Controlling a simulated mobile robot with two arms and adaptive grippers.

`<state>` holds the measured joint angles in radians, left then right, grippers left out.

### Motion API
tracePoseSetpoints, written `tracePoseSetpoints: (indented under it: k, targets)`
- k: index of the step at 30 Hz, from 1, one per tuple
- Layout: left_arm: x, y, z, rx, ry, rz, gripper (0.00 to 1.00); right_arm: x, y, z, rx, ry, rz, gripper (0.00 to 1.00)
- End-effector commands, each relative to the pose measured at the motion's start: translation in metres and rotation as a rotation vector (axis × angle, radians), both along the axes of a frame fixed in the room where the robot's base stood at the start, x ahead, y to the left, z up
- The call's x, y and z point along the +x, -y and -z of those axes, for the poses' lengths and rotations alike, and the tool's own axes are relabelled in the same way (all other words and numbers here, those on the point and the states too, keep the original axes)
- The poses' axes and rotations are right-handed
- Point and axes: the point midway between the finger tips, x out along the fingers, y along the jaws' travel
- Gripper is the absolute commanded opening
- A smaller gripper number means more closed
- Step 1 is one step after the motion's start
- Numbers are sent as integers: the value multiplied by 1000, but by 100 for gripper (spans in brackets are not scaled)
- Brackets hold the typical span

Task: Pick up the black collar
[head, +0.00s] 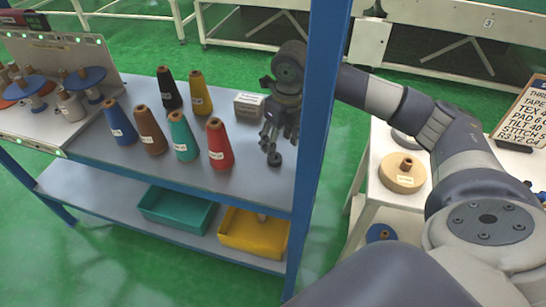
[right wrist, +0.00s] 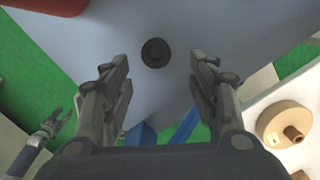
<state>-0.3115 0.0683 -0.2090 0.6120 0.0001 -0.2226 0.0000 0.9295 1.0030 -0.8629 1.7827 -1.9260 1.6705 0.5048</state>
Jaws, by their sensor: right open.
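The black collar (head: 275,159) is a small dark ring-like piece on the grey shelf top, near the right post. In the right wrist view the collar (right wrist: 155,52) lies flat, beyond the fingertips and between their lines. My right gripper (head: 276,138) points down just above the collar. In the right wrist view the gripper (right wrist: 160,65) is open with nothing between its fingers. A gripper that looks like my left one (right wrist: 52,122) shows small at the lower left of that view; its jaw state is unclear. It is not in the head view.
Several coloured cones stand left of my right gripper; the red cone (head: 219,144) is nearest. The blue post (head: 322,130) rises close on the right. Teal (head: 176,210) and yellow (head: 240,232) bins sit below. A tan disc (head: 402,178) lies on the right table.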

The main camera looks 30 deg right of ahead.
Motion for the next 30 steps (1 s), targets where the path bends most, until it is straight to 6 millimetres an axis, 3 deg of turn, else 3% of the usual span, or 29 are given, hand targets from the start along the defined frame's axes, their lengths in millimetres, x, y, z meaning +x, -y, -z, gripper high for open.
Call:
tracePoseSetpoints:
  k: [5,10,15,23,27,30]
  targets:
    - [3,-4,-6,4,5,-1,46,2,-1,12,1,-2,-2,55]
    - [17,-12,-21,13,24,-5,46,7,-4,36,1,-4,-1,55]
    - [26,-15,-24,16,38,-8,46,10,-4,55,1,-1,-2,55]
    - [20,-14,-23,15,30,-8,46,11,-3,58,1,2,-2,55]
    - [15,-13,-22,14,23,-5,46,11,-3,58,1,1,-2,23]
    - [13,-11,-22,12,19,-4,46,11,-3,58,1,1,-2,6]
